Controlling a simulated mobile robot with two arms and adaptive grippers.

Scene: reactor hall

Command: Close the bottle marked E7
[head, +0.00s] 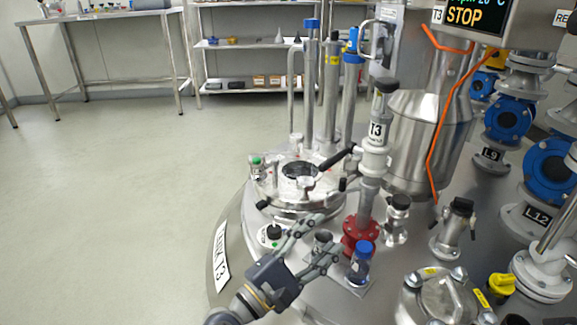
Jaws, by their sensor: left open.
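I can read no E7 mark in the head view. A small clear bottle with a blue cap (361,262) stands upright on a small grey plate (346,283) on the vessel top. Its label, if any, is too small to read, and I cannot tell whether the cap is tight. My left gripper (328,235) is open, its fingers spread just left of this bottle and apart from it. A small grey cup-like metal piece (322,241) shows between the fingers; I see no grip on it. My right gripper is not in view.
A red-based valve column marked T3 (360,230) stands right behind the bottle. A glass-lidded port (300,175) is farther back. Metal fittings (397,222), a clamped lid (440,295) and blue-flanged pipes (508,118) crowd the right. Open floor (120,200) lies left.

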